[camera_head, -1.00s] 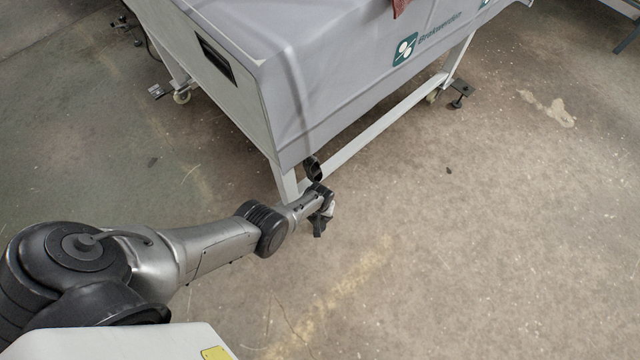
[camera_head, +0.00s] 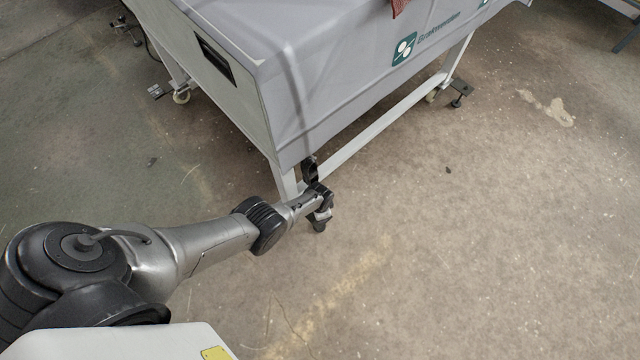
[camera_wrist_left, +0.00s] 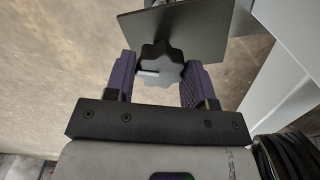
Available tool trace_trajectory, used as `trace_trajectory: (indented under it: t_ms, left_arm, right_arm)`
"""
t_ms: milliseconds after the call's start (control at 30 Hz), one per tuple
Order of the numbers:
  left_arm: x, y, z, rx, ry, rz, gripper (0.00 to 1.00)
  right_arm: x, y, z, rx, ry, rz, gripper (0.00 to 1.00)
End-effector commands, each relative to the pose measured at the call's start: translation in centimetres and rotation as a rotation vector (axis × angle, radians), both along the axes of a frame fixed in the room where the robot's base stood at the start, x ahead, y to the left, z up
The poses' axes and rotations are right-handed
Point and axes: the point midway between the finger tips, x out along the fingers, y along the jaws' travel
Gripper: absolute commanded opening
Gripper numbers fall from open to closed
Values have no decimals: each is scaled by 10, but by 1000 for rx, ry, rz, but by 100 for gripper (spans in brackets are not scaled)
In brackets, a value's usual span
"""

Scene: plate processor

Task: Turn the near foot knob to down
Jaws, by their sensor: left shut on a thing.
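The near foot knob (camera_wrist_left: 160,62) is a dark grey lobed knob with a short pale mark on its left side in the left wrist view. It sits against a dark flat foot plate (camera_wrist_left: 200,32). My left gripper (camera_wrist_left: 158,74) has its two purple fingers on either side of the knob, shut on it. In the head view my left gripper (camera_head: 320,208) is low beside the near leg (camera_head: 287,183) of the covered machine (camera_head: 330,90); the knob is hidden there. My right gripper is in neither view.
A white frame bar (camera_head: 385,125) runs low from the near leg to the far right leg. Another foot (camera_head: 459,92) stands at that far leg, and a caster with a foot (camera_head: 158,91) at the left. The floor to the right is open.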

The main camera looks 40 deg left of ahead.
Motion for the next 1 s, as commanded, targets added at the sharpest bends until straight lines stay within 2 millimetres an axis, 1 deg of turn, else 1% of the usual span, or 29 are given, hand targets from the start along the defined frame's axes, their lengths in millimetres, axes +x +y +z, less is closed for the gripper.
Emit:
trace_trajectory:
  t_ms: [200,500,733,1000]
  left_arm:
    - [0,0,1,1,2,-194,26]
    - [0,0,1,1,1,-399,26]
    - [0,0,1,0,0,-489,26]
    - [0,0,1,1,0,-530,26]
  right_arm:
    - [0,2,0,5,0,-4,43]
    - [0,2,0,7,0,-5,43]
    - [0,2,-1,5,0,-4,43]
    - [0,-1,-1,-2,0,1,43]
